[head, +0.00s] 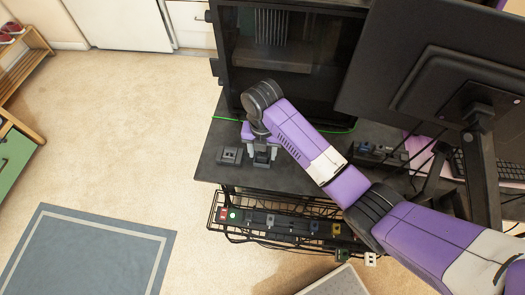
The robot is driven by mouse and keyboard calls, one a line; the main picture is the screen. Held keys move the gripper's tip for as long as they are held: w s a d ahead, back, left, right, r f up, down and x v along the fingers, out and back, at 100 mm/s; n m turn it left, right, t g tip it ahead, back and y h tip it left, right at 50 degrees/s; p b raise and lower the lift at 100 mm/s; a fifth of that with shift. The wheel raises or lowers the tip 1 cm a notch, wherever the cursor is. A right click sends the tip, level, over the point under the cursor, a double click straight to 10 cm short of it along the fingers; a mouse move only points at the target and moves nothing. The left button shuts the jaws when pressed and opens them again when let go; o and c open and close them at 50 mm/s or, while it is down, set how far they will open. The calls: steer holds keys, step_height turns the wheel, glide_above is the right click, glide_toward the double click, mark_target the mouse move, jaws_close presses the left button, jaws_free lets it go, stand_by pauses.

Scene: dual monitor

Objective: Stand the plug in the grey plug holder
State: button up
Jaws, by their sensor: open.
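My gripper (262,149) points down over the front left part of the black desk, with its jaws open. Directly below it is a small grey piece (262,165), which looks like the grey plug holder. A dark block, perhaps the plug (262,156), shows at this piece between the fingers. The fingers partly cover both, so I cannot tell whether the dark block stands in the holder or touches the fingers. A separate dark grey block with a darker top (230,155) sits on the desk just left of the gripper.
The black desk (213,165) has a wire tray (285,232) with sockets and cables below its front edge. A dark computer case (285,65) stands behind the gripper. A monitor (440,65) and several small dark blocks (378,152) are to the right. A green cable (228,118) runs behind.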

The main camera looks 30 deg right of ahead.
mark_target(262, 154)
step_height(262, 154, up, 12)
steer(key=p, duration=0.1)
steer(key=shift+p, duration=0.4)
